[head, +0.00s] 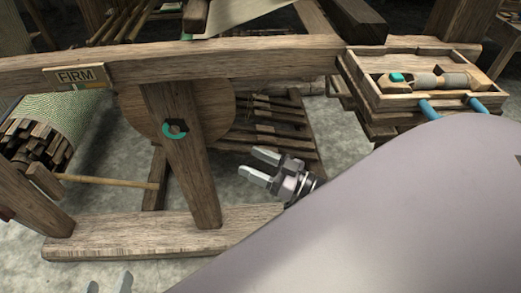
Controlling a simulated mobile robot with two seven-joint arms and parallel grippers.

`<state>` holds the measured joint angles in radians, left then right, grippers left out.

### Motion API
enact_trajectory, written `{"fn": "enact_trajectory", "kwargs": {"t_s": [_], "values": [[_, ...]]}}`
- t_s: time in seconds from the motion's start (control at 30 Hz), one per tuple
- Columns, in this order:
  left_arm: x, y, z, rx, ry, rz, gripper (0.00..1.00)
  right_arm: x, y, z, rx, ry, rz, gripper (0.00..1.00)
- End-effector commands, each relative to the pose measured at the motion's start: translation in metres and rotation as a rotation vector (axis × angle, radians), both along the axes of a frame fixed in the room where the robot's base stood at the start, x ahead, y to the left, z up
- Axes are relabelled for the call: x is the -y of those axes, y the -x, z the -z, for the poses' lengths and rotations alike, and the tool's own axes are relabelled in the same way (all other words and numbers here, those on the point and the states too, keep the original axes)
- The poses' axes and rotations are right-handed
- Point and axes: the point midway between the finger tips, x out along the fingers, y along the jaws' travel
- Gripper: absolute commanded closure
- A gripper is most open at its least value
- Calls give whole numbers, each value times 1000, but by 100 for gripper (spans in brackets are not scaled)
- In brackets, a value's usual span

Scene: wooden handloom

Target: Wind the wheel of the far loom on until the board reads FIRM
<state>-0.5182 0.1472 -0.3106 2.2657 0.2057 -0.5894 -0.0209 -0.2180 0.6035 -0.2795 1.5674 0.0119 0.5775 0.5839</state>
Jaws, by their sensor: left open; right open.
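The board (76,76) on the loom's long upper beam reads FIRM. A round wooden wheel (217,108) stands behind the loom's slanted post (188,165), which hides part of it. A teal ring (174,130) sits at the post, in front of the wheel. My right gripper (254,165) is open and empty, to the right of the post and below the wheel, apart from both. My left gripper (109,284) shows only its spread fingertips at the bottom edge, below the foot beam; it is open, with nothing seen between them.
A wooden tray (385,99) with shuttle-like pieces is at the upper right, two blue handles (429,109) beside it. Treadles (275,128) lie behind my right gripper. My grey arm covers the lower right.

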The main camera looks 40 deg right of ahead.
Motion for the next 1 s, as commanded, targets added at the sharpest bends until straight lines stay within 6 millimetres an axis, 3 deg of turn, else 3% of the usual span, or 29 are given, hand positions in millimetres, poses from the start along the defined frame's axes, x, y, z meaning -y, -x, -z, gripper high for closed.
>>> {"fn": "enact_trajectory", "kwargs": {"t_s": [0.03,0.57,1.0], "values": [[0,0,-13,0,0,0,37,-4,3,-8,-18,4,16,37],[0,0,-77,0,0,0,37,-32,34,-24,-218,114,164,37],[0,0,-130,0,0,0,37,-49,71,-44,-412,221,242,37]]}}
